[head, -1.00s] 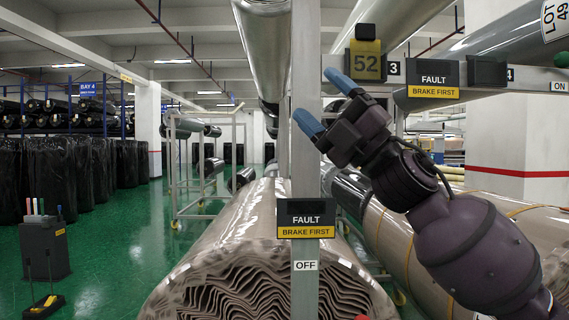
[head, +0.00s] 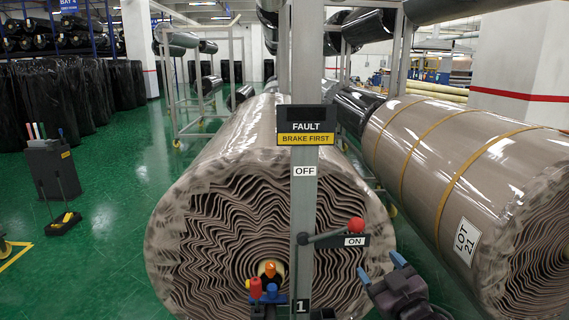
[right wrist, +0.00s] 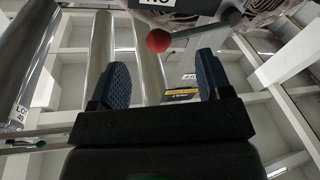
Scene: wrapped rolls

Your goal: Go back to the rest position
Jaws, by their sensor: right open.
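My right gripper (head: 381,268) is low in the head view, right of the grey post (head: 303,205). Its two blue-tipped fingers are apart with nothing between them. In the right wrist view the fingers (right wrist: 162,76) also stand wide apart and empty. A lever with a red ball knob (head: 356,225) sticks out to the right from the post, beside the ON label (head: 355,241). The knob (right wrist: 158,40) shows beyond the fingers in the right wrist view, apart from them. My left gripper is not in view.
Another roll (head: 440,150) marked LOT 21 lies to the right. Red, blue and orange knobs (head: 267,268) sit low beside the post. Green floor (head: 115,220) is open at left, near a dark tool caddy (head: 52,170).

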